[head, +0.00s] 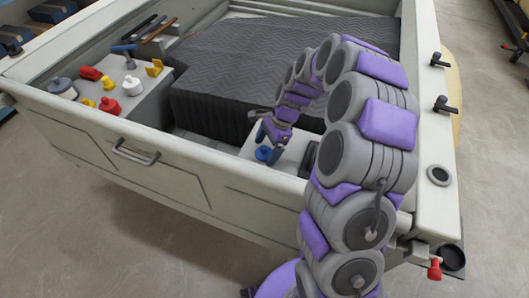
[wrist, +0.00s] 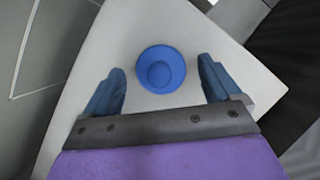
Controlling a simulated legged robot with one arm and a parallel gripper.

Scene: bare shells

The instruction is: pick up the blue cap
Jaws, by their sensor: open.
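The blue cap (wrist: 161,70) is round and sits on a white surface (wrist: 105,45), seen from above in the wrist view. In the head view the blue cap (head: 263,154) lies on the light ledge inside the truck bed, close by my gripper. My gripper (wrist: 162,88) is open, with one blue finger on each side below the cap in the wrist view. The cap is just beyond the line of the fingertips, roughly centred, and no finger touches it. In the head view my gripper (head: 268,138) is small and partly overlaps the ledge.
A dark ridged block (head: 210,95) fills the middle of the bed. The tailgate wall (head: 170,175) runs along the front. At the left, a white ledge holds several red, yellow and white caps (head: 110,105) and a blue-handled tool (head: 128,52).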

